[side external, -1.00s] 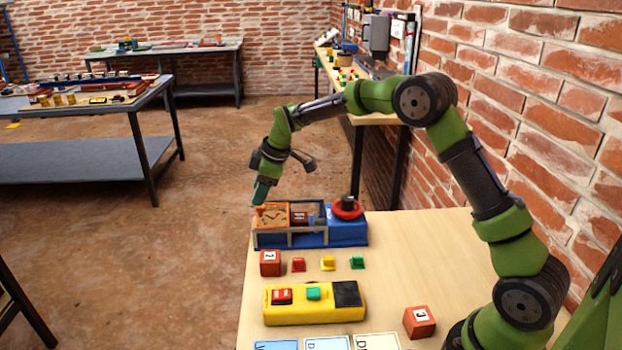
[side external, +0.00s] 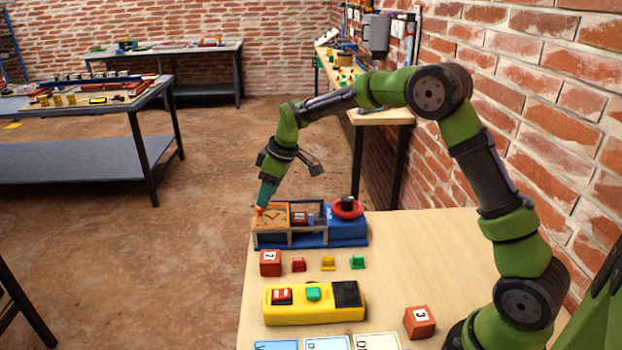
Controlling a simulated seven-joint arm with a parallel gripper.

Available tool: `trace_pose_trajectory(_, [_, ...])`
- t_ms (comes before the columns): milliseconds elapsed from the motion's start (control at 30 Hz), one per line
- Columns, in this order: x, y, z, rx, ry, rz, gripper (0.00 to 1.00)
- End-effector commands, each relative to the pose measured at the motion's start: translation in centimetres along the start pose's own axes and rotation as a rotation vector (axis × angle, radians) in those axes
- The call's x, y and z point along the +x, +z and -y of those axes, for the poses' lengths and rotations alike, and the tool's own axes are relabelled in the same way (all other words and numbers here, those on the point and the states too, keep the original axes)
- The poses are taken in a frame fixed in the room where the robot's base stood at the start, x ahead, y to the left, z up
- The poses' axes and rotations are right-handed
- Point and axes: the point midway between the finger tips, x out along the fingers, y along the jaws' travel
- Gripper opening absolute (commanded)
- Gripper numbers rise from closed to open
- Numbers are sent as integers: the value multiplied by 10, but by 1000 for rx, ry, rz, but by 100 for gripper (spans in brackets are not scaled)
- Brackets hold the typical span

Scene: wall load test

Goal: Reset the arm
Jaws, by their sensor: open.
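My gripper (side external: 264,200) points down at the left end of the blue device (side external: 348,232), at its orange panel (side external: 274,216). Its tip is at or just above a small orange piece at the panel's left edge; I cannot tell whether they touch. I see nothing held in it, and the gap between the fingers is too small to make out. The blue device has a grey frame, and a red ring (side external: 347,208) with a black knob on its right part.
On the wooden table (side external: 440,255) are red cubes (side external: 270,263) (side external: 419,322), small red, yellow and green pieces (side external: 328,264), a yellow button box (side external: 313,304) and cards (side external: 326,343) at the front edge. A brick wall (side external: 560,120) stands close on the right. The table's middle right is clear.

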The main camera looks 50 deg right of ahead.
Motion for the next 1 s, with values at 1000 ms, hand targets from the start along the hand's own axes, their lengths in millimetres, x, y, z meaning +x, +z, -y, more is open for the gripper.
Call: trace_pose_trajectory(1000, [-193, 209, 174, 832, 0, -306, 49])
